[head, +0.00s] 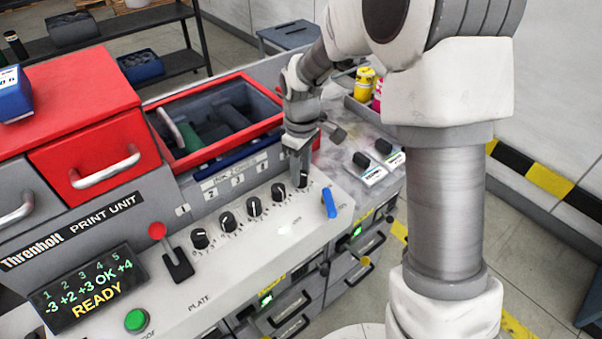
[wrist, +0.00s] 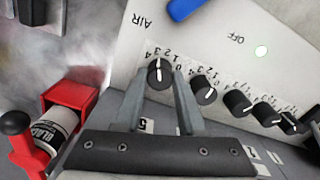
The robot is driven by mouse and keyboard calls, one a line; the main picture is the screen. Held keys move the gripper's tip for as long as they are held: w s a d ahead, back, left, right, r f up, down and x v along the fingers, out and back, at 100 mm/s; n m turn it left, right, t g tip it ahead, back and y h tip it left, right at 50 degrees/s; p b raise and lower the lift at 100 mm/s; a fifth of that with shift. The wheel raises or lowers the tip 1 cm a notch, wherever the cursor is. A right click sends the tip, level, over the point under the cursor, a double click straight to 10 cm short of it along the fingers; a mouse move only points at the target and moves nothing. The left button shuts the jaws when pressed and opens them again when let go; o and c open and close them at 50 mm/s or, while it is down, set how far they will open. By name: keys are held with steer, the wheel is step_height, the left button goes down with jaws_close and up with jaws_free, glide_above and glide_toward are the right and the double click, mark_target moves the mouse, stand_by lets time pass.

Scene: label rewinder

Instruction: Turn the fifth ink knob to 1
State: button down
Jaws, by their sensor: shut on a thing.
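The fifth ink knob (wrist: 159,71) is black with a white pointer line and sits at the end of a row of knobs on the light panel. In the wrist view my gripper (wrist: 158,80) has one finger on each side of it, shut on it. A "5" label shows between the fingers. The small printed digits around the knob are partly hidden, and I cannot tell which one the pointer meets. In the head view my gripper (head: 301,176) covers most of the fifth knob. The display (head: 88,287) reads +4 under 5, with OK under 4 and READY below.
The fourth knob (head: 279,191) stands close beside my gripper. A blue switch (head: 329,204) stands upright on the panel to the right. A red-rimmed open bin (head: 215,120) lies behind the knobs. A red-topped lever (head: 170,250) and a green button (head: 137,320) are at left.

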steer(key=m+b, duration=0.1)
steer(key=m, duration=0.4)
steer(key=shift+m, duration=0.3)
steer(key=m+b, duration=0.1)
steer(key=m, duration=0.4)
steer(key=shift+m, duration=0.3)
steer(key=c, duration=0.5)
jaws_free()
steer(key=shift+r, duration=0.1)
step_height(320, 180, up, 17)
steer(key=shift+r, duration=0.15)
